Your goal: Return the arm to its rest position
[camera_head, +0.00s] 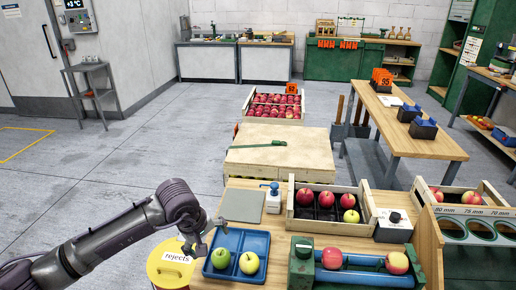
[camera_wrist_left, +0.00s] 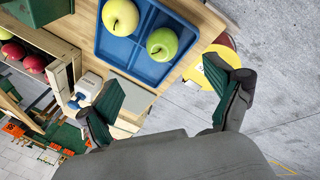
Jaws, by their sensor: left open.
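My left arm comes in from the left in the head view. Its gripper (camera_head: 203,238) is over the left edge of the wooden bench, beside the blue tray (camera_head: 238,236) and above the yellow rejects bin (camera_head: 168,276). In the left wrist view the two green-padded fingers (camera_wrist_left: 168,88) are wide apart with nothing between them. A green apple (camera_head: 221,258) and a yellow-green apple (camera_head: 249,263) lie in the tray, apart from the gripper. The tray also shows in the wrist view (camera_wrist_left: 140,68). My right gripper is not in view.
A wooden crate (camera_head: 326,227) with red apples and a green one stands right of the tray. A grey pad (camera_head: 242,205) and a small blue-topped dispenser (camera_head: 273,198) are behind it. A roller rig (camera_head: 365,280) holds two apples. The floor at left is clear.

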